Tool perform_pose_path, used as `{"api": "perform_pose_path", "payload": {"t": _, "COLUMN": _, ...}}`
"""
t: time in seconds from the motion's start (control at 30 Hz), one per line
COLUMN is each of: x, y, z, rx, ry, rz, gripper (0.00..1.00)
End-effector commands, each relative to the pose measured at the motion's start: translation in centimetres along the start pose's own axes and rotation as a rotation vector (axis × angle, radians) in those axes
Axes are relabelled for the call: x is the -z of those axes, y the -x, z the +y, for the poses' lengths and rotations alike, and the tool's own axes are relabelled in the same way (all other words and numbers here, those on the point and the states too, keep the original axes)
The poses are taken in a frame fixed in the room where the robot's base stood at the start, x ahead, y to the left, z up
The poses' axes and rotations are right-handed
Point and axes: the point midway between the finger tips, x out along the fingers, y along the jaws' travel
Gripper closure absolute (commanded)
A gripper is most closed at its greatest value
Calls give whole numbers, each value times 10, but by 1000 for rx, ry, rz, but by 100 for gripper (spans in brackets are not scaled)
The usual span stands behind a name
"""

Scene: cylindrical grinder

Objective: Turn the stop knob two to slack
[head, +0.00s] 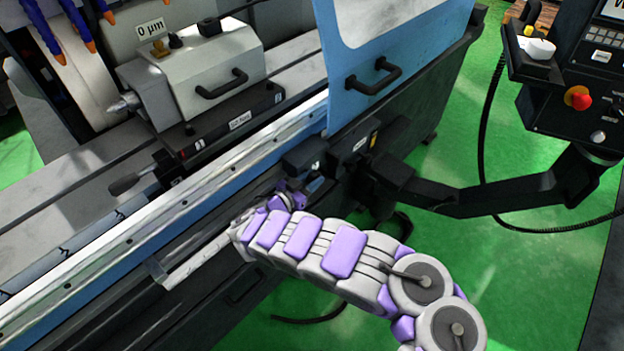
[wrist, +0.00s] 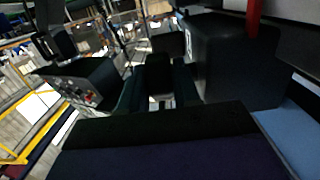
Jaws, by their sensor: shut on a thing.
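My purple and grey gripper (head: 298,191) is at the machine's front rail in the head view, just below a small black stop block (head: 303,158). In the wrist view my two dark fingers (wrist: 160,92) stand on either side of a dark knob-like piece (wrist: 160,72), and they are shut on it. I take this piece for the stop knob. Its turn position cannot be told, and in the head view my gripper mostly hides it. A large black block (wrist: 235,60) with a small pale label is close on the right in the wrist view.
Another black block (head: 352,145) sits right of the stop block, under the blue door (head: 390,95) with its black handle. A black support arm (head: 490,196) carries the control panel (head: 590,95) at right. Green floor is free at lower right.

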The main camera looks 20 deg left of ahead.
Motion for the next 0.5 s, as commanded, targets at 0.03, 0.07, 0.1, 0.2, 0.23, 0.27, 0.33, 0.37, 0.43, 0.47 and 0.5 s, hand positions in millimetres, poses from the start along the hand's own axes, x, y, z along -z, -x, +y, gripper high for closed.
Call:
{"api": "perform_pose_path", "payload": {"t": 0.03, "x": -4, "y": 1, "z": 0, "rx": 2, "ry": 2, "rz": 8, "gripper": 99}}
{"api": "perform_pose_path", "payload": {"t": 0.07, "x": -5, "y": 1, "z": 0, "rx": 3, "ry": 2, "rz": 16, "gripper": 99}}
{"api": "perform_pose_path", "payload": {"t": 0.1, "x": -5, "y": 1, "z": 0, "rx": 3, "ry": 2, "rz": 25, "gripper": 99}}
{"api": "perform_pose_path", "payload": {"t": 0.2, "x": -5, "y": 1, "z": -1, "rx": 4, "ry": 1, "rz": 47, "gripper": 99}}
{"api": "perform_pose_path", "payload": {"t": 0.23, "x": -4, "y": 1, "z": -1, "rx": 3, "ry": 1, "rz": 53, "gripper": 99}}
{"api": "perform_pose_path", "payload": {"t": 0.27, "x": -4, "y": 1, "z": 0, "rx": 2, "ry": 1, "rz": 58, "gripper": 99}}
{"api": "perform_pose_path", "payload": {"t": 0.33, "x": -3, "y": 0, "z": 0, "rx": 2, "ry": 0, "rz": 69, "gripper": 99}}
{"api": "perform_pose_path", "payload": {"t": 0.37, "x": -3, "y": 0, "z": 0, "rx": 2, "ry": 0, "rz": 72, "gripper": 99}}
{"api": "perform_pose_path", "payload": {"t": 0.43, "x": -3, "y": 0, "z": 0, "rx": 1, "ry": 0, "rz": 76, "gripper": 99}}
{"api": "perform_pose_path", "payload": {"t": 0.47, "x": -4, "y": 0, "z": 0, "rx": 1, "ry": 0, "rz": 77, "gripper": 99}}
{"api": "perform_pose_path", "payload": {"t": 0.5, "x": -3, "y": 0, "z": 0, "rx": 1, "ry": 0, "rz": 79, "gripper": 99}}
